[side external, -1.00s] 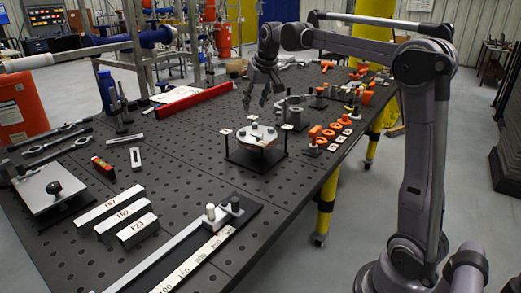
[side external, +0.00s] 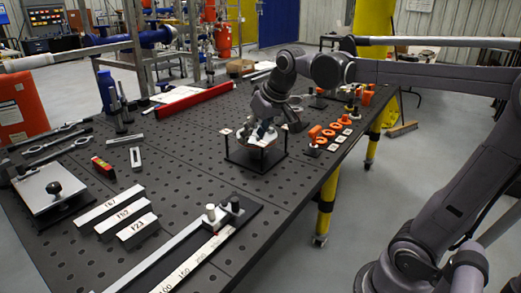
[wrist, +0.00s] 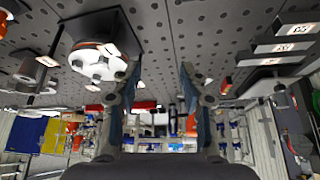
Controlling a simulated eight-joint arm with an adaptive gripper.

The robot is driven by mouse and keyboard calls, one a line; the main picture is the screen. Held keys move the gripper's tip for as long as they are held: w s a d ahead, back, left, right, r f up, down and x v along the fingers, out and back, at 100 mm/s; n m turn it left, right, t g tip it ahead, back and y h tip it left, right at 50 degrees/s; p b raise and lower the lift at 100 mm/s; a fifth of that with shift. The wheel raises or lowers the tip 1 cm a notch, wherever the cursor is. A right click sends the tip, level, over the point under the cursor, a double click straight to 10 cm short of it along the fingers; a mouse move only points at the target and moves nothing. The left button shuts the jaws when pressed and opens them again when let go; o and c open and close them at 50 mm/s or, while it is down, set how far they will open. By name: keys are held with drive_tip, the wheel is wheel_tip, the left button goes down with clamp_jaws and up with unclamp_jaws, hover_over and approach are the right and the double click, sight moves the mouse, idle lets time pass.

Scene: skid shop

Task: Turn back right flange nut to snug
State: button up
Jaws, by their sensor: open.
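The round flange (side external: 252,141) sits on a black square stand on the table; in the wrist view the pale flange (wrist: 95,66) shows at upper left with several dark spots on its face. My gripper (side external: 270,126) is just above the flange, tilted down, and covers part of its top and back right side in the side view. In the wrist view my gripper (wrist: 158,72) has its two fingers wide apart with nothing between them. The flange lies left of the fingers there. The back right nut cannot be picked out, and contact with it cannot be told.
Orange rings and parts (side external: 327,133) with small label cards stand right of the flange. A red bar (side external: 195,101) lies behind it. Labelled blocks (side external: 124,211) and a long rule (side external: 185,260) lie in front. The perforated table (side external: 185,170) is clear left of the flange.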

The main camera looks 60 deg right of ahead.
drive_tip(key=shift+s+a+f, duration=0.3)
drive_tip(key=shift+s+a, duration=0.2)
drive_tip(key=shift+s+a+f, duration=0.3)
drive_tip(key=shift+s+a, duration=0.15)
drive_tip(key=shift+s, duration=0.05)
drive_tip(key=s+a+f+n+t+y, duration=0.1)
drive_tip(key=s+a+f+n, duration=0.1)
drive_tip(key=s+a+f, duration=0.5)
drive_tip(key=s+f, duration=0.2)
drive_tip(key=s, duration=0.1)
drive_tip(key=shift+n, duration=0.3)
